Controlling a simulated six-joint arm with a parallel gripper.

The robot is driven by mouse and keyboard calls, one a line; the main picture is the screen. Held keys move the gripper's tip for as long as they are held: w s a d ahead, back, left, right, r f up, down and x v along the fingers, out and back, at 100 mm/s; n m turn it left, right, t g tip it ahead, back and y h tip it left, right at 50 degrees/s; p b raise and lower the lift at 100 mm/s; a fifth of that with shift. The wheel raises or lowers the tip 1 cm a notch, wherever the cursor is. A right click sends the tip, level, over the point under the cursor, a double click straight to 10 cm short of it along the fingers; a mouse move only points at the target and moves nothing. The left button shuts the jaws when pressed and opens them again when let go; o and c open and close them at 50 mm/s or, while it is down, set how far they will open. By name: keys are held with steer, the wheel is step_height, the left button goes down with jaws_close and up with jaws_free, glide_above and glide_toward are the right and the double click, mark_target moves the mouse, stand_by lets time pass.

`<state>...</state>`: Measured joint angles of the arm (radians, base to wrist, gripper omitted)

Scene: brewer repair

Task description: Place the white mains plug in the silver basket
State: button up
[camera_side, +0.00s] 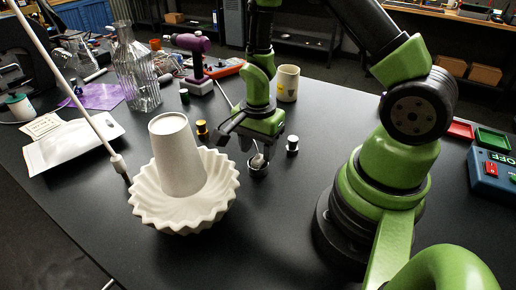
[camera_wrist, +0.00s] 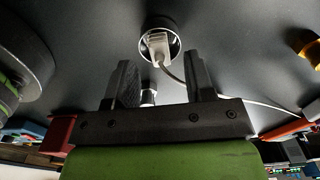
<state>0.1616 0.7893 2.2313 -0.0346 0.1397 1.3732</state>
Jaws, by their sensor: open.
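The white mains plug (camera_wrist: 158,46) sits in the mouth of the small round silver basket (camera_wrist: 172,24), tilted and partly above the rim in the wrist view. Its cable (camera_wrist: 230,98) trails off to the right. In the side view the plug (camera_side: 257,160) shows pale in the basket (camera_side: 258,172), below my gripper (camera_side: 246,143). My gripper is open, and in the wrist view its two fingers (camera_wrist: 160,68) stand apart with nothing gripped. How deep the plug sits is hard to tell.
A small black and silver cylinder (camera_side: 292,144) stands right of the basket, and a gold-topped one (camera_side: 202,131) stands to the left. A white fluted dish (camera_side: 215,205) with an upturned cone (camera_side: 178,155) is front left. A mug (camera_side: 288,83) stands behind. The front middle table is clear.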

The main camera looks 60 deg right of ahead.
mark_target(258, 158)
steer(key=shift+r, duration=3.25)
steer(key=s+a+r+n+t, duration=0.2)
steer(key=s+r+n, duration=0.1)
steer(key=r, duration=0.3)
steer(key=s+a+r+n+t+y, duration=0.1)
steer(key=s+a+r+n+t, duration=0.1)
steer(key=r+n, duration=0.4)
steer(key=s+a+r+n+t+y, duration=0.1)
steer(key=s+a+r+n+t, duration=0.1)
steer(key=s+r+n, duration=0.3)
steer(key=shift+a+r+t, duration=0.4)
steer(key=shift+r+t, duration=0.2)
steer(key=shift+r, duration=0.7)
steer(key=shift+s, duration=0.1)
